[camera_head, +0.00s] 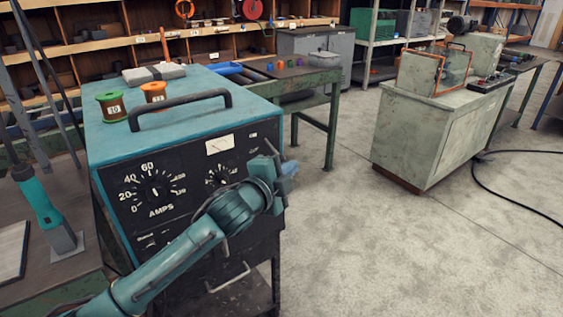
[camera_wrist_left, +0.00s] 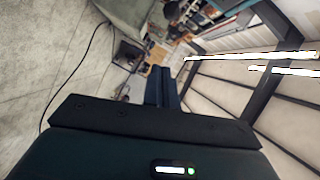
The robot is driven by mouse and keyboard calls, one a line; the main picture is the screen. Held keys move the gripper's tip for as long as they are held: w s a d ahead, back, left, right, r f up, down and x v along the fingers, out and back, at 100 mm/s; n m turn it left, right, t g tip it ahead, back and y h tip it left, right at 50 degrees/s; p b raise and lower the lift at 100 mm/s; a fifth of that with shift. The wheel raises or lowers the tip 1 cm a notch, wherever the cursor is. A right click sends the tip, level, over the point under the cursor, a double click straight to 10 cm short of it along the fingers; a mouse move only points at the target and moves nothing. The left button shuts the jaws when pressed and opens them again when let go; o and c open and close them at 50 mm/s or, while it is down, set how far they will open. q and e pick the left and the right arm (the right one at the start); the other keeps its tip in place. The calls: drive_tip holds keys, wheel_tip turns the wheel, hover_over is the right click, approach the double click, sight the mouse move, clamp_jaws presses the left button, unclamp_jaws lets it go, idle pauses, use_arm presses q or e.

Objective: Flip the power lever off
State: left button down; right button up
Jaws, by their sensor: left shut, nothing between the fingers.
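The power source is a teal metal box with a black front panel (camera_head: 140,190) bearing an AMPS dial (camera_head: 155,191), a smaller dial (camera_head: 221,176) and a white meter (camera_head: 219,144). My left arm crosses in front of this panel from the lower left. My left gripper (camera_head: 289,168) is at the panel's right edge, small and partly blurred. In the left wrist view its fingers (camera_wrist_left: 162,86) are together with nothing between them. I cannot make out the power lever; my arm hides part of the panel. Contact with the panel cannot be told. My right gripper is not in view.
A black handle (camera_head: 180,109), a green spool (camera_head: 112,104) and an orange spool (camera_head: 154,92) are on the box top. A workbench (camera_head: 60,280) with a teal tool (camera_head: 37,196) stands left. A grey cabinet (camera_head: 431,137) stands right. The floor between is clear.

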sight(273, 149)
use_arm(q)
drive_tip(key=shift+w+a+f+p, duration=0.2)
drive_tip(key=shift+w+f, duration=0.1)
drive_tip(key=shift+w, duration=0.55)
drive_tip(key=shift+w+a+f+p, duration=0.1)
drive_tip(key=shift+w+a+f, duration=0.15)
drive_tip(key=shift+w, duration=0.65)
drive_tip(key=shift+w+a+f+p, duration=0.15)
drive_tip(key=shift+w+f, duration=0.15)
drive_tip(key=shift+w, duration=0.55)
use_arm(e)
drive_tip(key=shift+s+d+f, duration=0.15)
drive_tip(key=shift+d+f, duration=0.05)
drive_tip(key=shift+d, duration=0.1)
use_arm(q)
drive_tip(key=shift+f, duration=0.1)
drive_tip(key=shift+w+a+f+m+b, duration=0.2)
drive_tip(key=shift+a+f+b, duration=0.1)
drive_tip(key=shift+f, duration=0.15)
drive_tip(key=shift+w+a+f+m+b, duration=0.15)
drive_tip(key=shift+a+f+b, duration=0.1)
drive_tip(key=shift+f, duration=0.2)
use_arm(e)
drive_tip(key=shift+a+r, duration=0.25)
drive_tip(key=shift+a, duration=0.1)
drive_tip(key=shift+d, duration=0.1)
